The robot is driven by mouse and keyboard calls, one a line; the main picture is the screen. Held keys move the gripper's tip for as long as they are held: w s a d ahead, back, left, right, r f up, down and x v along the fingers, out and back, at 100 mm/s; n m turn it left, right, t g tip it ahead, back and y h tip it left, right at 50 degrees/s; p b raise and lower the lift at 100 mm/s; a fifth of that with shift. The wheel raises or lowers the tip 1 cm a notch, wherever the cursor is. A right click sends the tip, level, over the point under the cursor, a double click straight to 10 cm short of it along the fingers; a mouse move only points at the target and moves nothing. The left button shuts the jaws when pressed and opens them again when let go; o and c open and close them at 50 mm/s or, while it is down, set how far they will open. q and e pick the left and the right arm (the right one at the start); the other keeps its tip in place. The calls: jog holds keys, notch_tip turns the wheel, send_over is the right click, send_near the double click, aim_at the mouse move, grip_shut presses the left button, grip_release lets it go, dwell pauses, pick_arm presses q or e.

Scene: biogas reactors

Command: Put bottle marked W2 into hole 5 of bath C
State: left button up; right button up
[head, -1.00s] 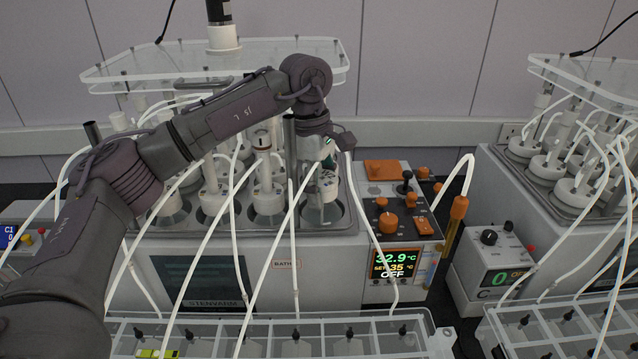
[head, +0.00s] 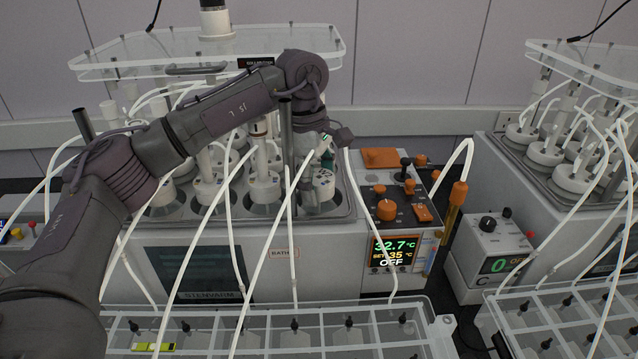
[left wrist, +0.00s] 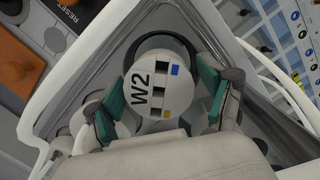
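The bottle marked W2 shows from above in the left wrist view (left wrist: 155,88), its white cap lettered in black with blue and orange squares. A dark hole rim shows behind the cap. The bottle's lower part and depth in the hole are unclear. The middle bath's label letter is unreadable. My right gripper is out of view.
White tubes hang across the bath front. A control panel (head: 385,205) reads 32.7 and OFF. Another bath (head: 500,165) with several bottles stands at right, beside a grey box (head: 490,247) lettered C. Clear compartment trays (head: 440,330) fill the front.

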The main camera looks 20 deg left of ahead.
pick_arm(q)
jog(key=shift+f, duration=0.15)
notch_tip(320, 180, up, 10)
dwell(0.7)
dwell(0.6)
